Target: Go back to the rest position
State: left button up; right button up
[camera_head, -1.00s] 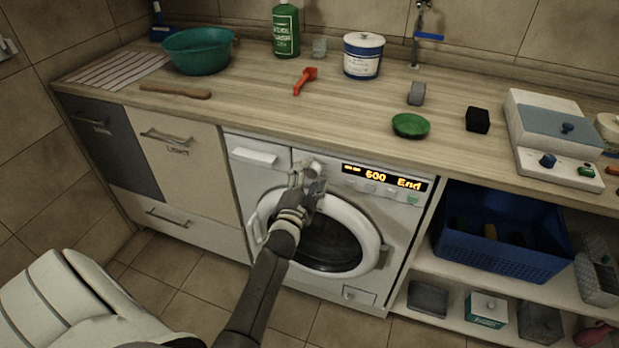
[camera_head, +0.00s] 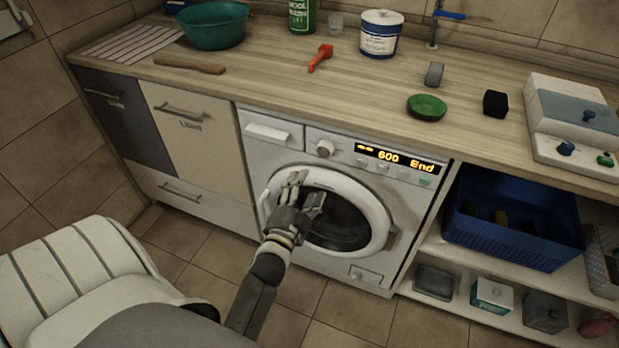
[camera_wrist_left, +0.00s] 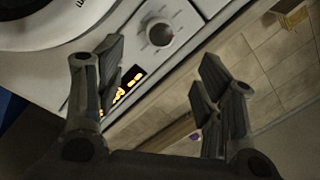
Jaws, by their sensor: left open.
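My left gripper (camera_head: 306,190) is open and empty in front of the washing machine (camera_head: 272,148), level with the upper left part of its round door (camera_head: 374,205). In the left wrist view its fingers (camera_wrist_left: 160,85) are spread apart with nothing between them. The machine's knob (camera_head: 325,148) is clear above the gripper, and it also shows in the left wrist view (camera_wrist_left: 160,33). The display (camera_head: 398,158) reads 600 and End. The door looks closed. My right gripper is not in view.
The wooden counter (camera_head: 290,85) above holds a green basin (camera_head: 213,27), a red tool (camera_head: 320,57), a white tub (camera_head: 381,34), a green dish (camera_head: 427,106) and a scale-like device (camera_head: 570,125). A blue crate (camera_head: 510,225) stands on the shelf at right. Tiled floor lies below.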

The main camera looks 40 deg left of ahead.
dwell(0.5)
pick_arm(q)
jog(key=s+d+f+n+g+h+p, duration=0.15)
jog(key=s+d+f+g, duration=0.3)
jog(key=f, duration=0.95)
jog(key=s+d+f+n+g+h, duration=0.2)
jog(key=s+d+f+g+h, duration=0.3)
jog(key=f, duration=1)
jog(key=s+d+f+g+y, duration=0.1)
jog(key=s+d+f+g, duration=0.2)
jog(key=s+f, duration=1)
jog(key=s+a+f+n+g, duration=0.1)
jog(key=s+f+g, duration=0.1)
jog(key=s, duration=0.7)
jog(key=s+f+n+g, duration=0.1)
jog(key=s+f+g, duration=0.1)
jog(key=s, duration=0.7)
jog(key=shift+s+a+f, duration=0.2)
jog(key=shift+a+f, duration=0.2)
jog(key=shift+f, duration=0.05)
